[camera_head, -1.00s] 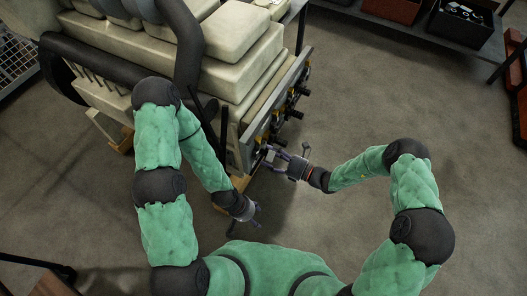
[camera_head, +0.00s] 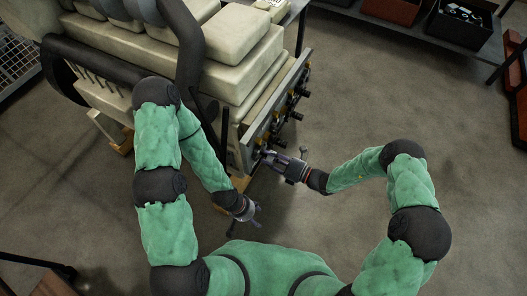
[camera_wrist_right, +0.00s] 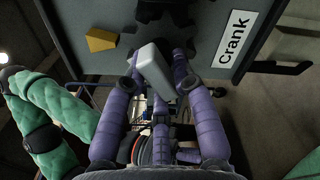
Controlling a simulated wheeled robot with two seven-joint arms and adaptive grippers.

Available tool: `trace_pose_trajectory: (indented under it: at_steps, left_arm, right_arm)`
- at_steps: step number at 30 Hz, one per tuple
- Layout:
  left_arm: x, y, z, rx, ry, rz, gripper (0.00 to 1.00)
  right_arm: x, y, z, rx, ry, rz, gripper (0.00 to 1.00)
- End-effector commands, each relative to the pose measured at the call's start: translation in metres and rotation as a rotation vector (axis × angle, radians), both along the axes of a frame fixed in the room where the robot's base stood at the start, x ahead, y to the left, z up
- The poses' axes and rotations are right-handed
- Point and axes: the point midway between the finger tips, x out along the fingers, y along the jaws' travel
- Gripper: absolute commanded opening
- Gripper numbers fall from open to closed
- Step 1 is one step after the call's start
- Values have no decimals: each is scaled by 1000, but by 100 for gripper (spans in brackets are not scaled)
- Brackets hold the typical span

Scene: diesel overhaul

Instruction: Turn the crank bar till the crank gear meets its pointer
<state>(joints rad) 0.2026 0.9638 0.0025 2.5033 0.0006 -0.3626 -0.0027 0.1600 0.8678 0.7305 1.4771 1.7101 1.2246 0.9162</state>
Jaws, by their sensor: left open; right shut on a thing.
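The crank bar (camera_wrist_right: 153,70), a pale grey block-like bar, stands out from the dark toothed crank gear (camera_wrist_right: 165,14) in the right wrist view. A yellow pointer (camera_wrist_right: 102,40) sits left of the gear, beside its teeth. I cannot make out a mark on the gear that lines up with it. My right gripper (camera_wrist_right: 155,62), with purple fingers, is shut on the bar. In the head view this gripper (camera_head: 263,156) is at the engine's front face, and the bar is hidden there. My left gripper (camera_head: 255,214) is open and empty, low beside the engine's front corner.
The white "Crank" label (camera_wrist_right: 234,38) is on the plate right of the gear. The engine (camera_head: 240,65) fills the upper left of the head view, with several dark knobs along its front plate. A shelf with bins (camera_head: 390,10) stands at the back.

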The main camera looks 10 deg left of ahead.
Motion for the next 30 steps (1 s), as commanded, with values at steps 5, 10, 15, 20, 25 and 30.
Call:
trace_pose_trajectory:
  at_steps: [5,10,15,20,25,30]
  left_arm:
    - [0,0,7,0,0,0,61]
    - [0,0,6,0,0,0,61]
    - [0,0,10,0,0,0,61]
    - [0,0,19,0,0,0,61]
    - [0,0,21,0,0,0,61]
    - [0,0,20,0,0,0,61]
  right_arm:
    - [14,-6,8,31,72,-24,0]
    - [14,-7,8,32,73,-25,0]
    - [14,-7,10,47,115,-25,0]
    - [15,-7,12,93,255,-24,0]
    - [15,-7,11,115,322,-23,0]
    - [15,-7,11,116,321,-24,0]
